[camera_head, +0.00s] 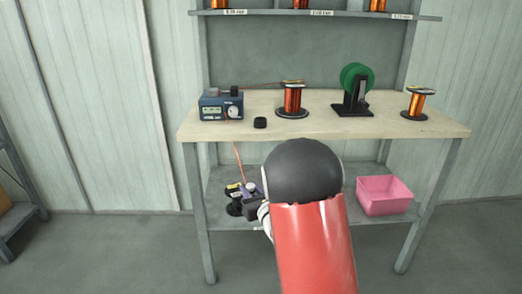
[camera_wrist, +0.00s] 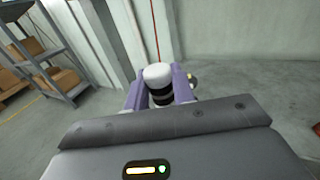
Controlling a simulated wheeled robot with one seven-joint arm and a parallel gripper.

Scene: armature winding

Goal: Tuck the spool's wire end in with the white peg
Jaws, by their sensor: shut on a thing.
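My gripper (camera_wrist: 160,92) is shut on a white-topped piece with a black band, which looks like the white peg (camera_wrist: 158,73); it stands between the purple fingers. In the head view my gripper (camera_head: 250,190) is low in front of the bench, left of my red arm. A thin orange-red wire (camera_head: 239,160) runs from the bench edge down to my gripper; the wrist view shows a red wire (camera_wrist: 155,30) rising behind the peg. A copper wire spool (camera_head: 292,100) stands upright on the bench. A second copper spool (camera_head: 416,104) stands at the right.
The bench (camera_head: 400,127) also holds a blue meter box (camera_head: 213,108), a black puck (camera_head: 260,123) and a green reel on a black stand (camera_head: 356,85). A pink bin (camera_head: 384,195) is on the lower shelf. A black disc (camera_head: 235,209) shows by my gripper; I cannot tell what it is.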

